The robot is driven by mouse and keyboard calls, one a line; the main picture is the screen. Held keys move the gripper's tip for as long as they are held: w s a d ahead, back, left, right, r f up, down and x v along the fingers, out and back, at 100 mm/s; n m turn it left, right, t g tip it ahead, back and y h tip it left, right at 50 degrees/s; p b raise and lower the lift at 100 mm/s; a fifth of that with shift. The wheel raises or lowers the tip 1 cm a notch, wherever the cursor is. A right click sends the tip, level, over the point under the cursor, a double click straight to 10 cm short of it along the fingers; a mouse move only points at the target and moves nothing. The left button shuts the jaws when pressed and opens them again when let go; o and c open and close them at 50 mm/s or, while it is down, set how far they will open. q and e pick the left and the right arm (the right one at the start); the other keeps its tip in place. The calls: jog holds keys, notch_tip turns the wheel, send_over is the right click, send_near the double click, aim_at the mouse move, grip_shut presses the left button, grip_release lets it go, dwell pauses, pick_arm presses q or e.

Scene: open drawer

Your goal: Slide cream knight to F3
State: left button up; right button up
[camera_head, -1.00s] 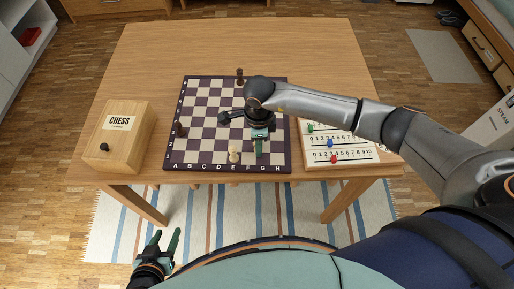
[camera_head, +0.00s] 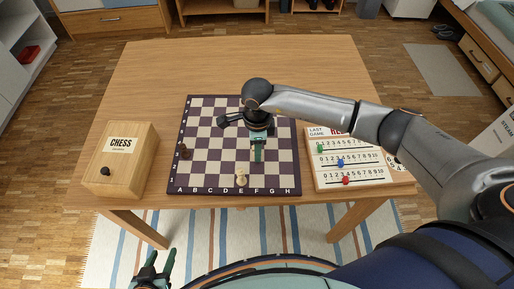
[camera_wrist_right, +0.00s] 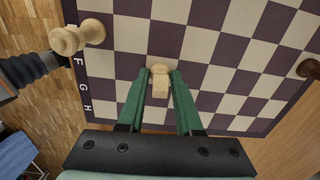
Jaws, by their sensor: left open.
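The cream knight (camera_wrist_right: 160,86) stands on the board between my right gripper's green fingertips, around the F and G files near the third rank. My right gripper (camera_wrist_right: 160,74) appears shut on it, with a fingertip at each side. In the head view my right gripper (camera_head: 258,158) points down over the board's right half, and its fingers hide the knight. The chessboard (camera_head: 298,170) is dark purple and cream with lettered files. My left gripper (camera_head: 162,257) is open and empty, low in front of the table.
A cream piece (camera_head: 241,177) stands near E1; it also shows in the wrist view (camera_wrist_right: 77,37). A dark piece (camera_head: 184,151) stands at the board's left edge. A wooden CHESS box (camera_head: 120,165) lies left, a score board (camera_head: 350,158) right. The table's far part (camera_head: 200,65) is clear.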

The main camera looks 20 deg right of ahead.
jog(key=o, duration=0.5)
jog(key=shift+r, duration=0.1)
notch_tip(320, 180, up, 12)
jog(key=shift+r+b, duration=0.15)
jog(key=shift+b, duration=0.15)
dwell(0.6)
